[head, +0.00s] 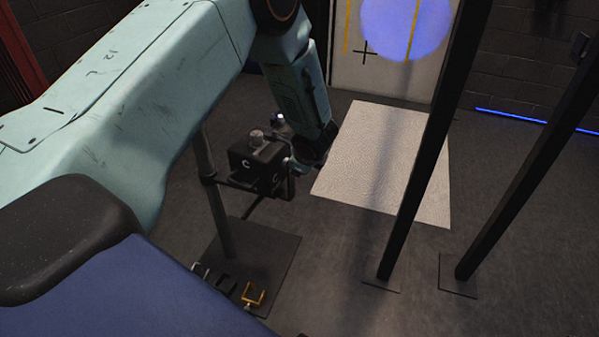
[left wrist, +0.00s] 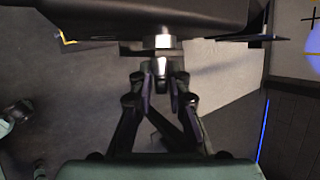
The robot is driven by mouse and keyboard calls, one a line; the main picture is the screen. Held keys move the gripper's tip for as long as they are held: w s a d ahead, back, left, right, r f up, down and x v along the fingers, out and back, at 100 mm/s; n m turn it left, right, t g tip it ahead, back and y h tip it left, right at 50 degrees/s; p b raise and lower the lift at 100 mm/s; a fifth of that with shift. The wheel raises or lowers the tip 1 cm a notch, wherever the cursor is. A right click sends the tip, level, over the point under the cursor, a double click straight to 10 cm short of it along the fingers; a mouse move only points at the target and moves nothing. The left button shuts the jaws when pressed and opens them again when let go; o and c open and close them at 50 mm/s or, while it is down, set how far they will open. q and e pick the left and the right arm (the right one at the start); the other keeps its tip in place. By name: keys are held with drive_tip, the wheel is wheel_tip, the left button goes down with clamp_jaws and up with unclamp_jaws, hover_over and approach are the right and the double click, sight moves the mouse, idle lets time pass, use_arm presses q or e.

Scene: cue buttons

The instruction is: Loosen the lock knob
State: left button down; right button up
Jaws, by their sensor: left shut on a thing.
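A black box marked with a white C (head: 248,163) is mounted on an upright stand. My left gripper (head: 293,166) is at the box's right side, small and partly hidden by my wrist. In the left wrist view, the fingers of my left gripper (left wrist: 165,70) converge just below the dark box (left wrist: 110,18). A pale metal knob (left wrist: 163,42) projects from the box at the fingertips, and the fingers are shut on it. How far the knob is turned cannot be told. My right gripper is in neither view.
The stand's grey post (head: 216,205) rises from a dark base plate (head: 270,245) with small clips, one yellow (head: 253,294). Two black posts (head: 420,180) (head: 525,180) stand to the right. A pale textured mat (head: 385,165) lies on the floor behind.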

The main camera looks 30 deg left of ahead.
use_arm(q)
drive_tip(key=shift+r, duration=0.1)
drive_tip(key=c, duration=1.4)
unclamp_jaws()
drive_tip(key=v, duration=1.2)
drive_tip(key=shift+s, duration=0.1)
